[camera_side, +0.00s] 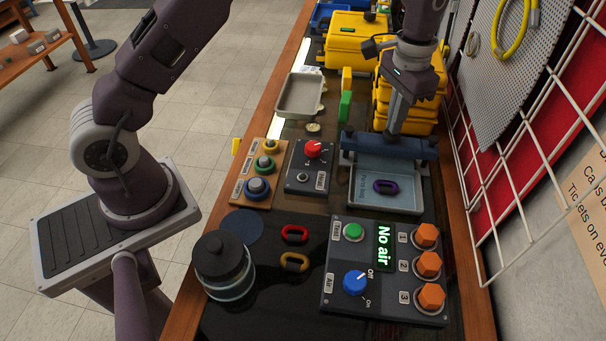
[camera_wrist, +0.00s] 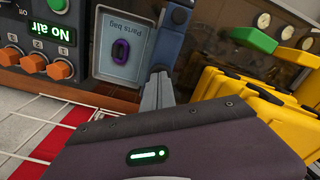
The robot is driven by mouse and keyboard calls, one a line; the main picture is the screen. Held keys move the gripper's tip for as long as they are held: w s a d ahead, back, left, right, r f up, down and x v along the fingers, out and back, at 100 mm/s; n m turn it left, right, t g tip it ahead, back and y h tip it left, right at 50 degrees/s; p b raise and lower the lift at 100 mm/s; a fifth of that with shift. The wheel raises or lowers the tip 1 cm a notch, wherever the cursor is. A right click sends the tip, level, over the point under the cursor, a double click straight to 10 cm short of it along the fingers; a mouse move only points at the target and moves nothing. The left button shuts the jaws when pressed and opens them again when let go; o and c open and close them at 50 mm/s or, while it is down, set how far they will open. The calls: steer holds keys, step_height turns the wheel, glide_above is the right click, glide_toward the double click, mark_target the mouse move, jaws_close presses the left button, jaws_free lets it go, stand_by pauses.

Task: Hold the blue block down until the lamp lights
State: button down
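The dark blue block (camera_side: 362,144) is a long bar lying across the far edge of the pale blue parts bag (camera_side: 402,202). It also shows in the wrist view (camera_wrist: 168,45), beside the parts bag. My gripper (camera_side: 392,131) points down at the bar, its fingertips at or just above the top; I cannot tell if they touch. In the wrist view my gripper's fingers (camera_wrist: 160,78) are close together with nothing visible between them. A small round dark spot (camera_wrist: 180,15) on the bar may be a lamp; I see no glow on it.
A purple ring (camera_side: 386,186) lies in the bag. A panel (camera_side: 338,290) nearer the camera has a "No air" display (camera_side: 383,246), a blue knob (camera_side: 355,282) and orange knobs. Yellow cases (camera_side: 436,112) stand behind my gripper. A wire rack (camera_side: 500,200) borders the bench's right side.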

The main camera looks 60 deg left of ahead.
steer(key=shift+f, duration=1.4)
stand_by(1.8)
steer(key=shift+r, duration=4.6)
steer(key=shift+r, duration=0.1)
steer(key=s+a+r+n+t, duration=0.1)
steer(key=s+a+r+t, duration=0.25)
steer(key=s+r, duration=1)
steer(key=s+a+f+n+t, duration=0.1)
steer(key=s+f, duration=0.1)
steer(key=s, duration=0.7)
steer(key=s+a+f+n+t, duration=0.1)
steer(key=s+a+f, duration=0.1)
steer(key=s, duration=0.8)
steer(key=shift+s, duration=0.2)
